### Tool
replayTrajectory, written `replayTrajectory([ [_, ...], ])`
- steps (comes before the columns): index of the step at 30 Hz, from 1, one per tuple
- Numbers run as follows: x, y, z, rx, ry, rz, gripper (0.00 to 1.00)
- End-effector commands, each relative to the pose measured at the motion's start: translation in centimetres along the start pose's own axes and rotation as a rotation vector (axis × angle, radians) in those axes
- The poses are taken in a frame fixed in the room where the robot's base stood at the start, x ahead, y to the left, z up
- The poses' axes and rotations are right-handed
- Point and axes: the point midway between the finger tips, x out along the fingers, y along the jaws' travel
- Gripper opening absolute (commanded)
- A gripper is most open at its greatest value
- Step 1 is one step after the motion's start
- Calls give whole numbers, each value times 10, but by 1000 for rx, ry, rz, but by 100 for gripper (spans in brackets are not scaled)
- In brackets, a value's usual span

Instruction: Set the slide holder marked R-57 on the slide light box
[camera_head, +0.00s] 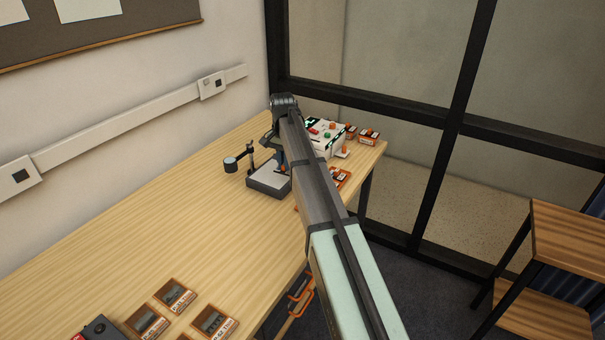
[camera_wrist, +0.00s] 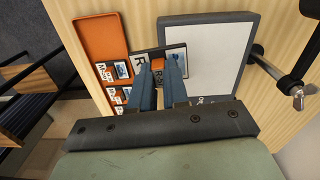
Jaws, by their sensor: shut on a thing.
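My gripper (camera_wrist: 163,70) is shut on a slide holder (camera_wrist: 176,57), a small framed slide with a white label. An "R" shows on the label; my blue fingers cover the rest of the marking. In the wrist view the holder overlaps the left edge of the slide light box (camera_wrist: 222,50), which has a pale panel in a dark grey frame. I cannot tell whether they touch. In the head view the light box (camera_head: 268,186) stands on the table, and my arm hides most of the gripper and the held holder.
An orange tray (camera_wrist: 98,32) with several slide holders lies left of the light box in the wrist view. A dark clamp stand (camera_wrist: 305,65) is at its right. In the head view, a white device (camera_head: 330,143) stands behind and several framed pieces (camera_head: 175,295) lie at the front.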

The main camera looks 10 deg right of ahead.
Motion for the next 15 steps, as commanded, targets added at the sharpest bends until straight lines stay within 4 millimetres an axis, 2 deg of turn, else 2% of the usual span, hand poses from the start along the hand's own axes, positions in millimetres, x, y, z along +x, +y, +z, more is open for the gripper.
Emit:
replayTrajectory([
  [1, -3, -19, -15, -1, 0, 0, 0],
  [6, -8, -45, -42, 25, 3, -2, 0],
  [11, -10, -53, -52, 64, 9, -8, 0],
  [15, -7, -51, -50, 94, 11, -10, 0],
])
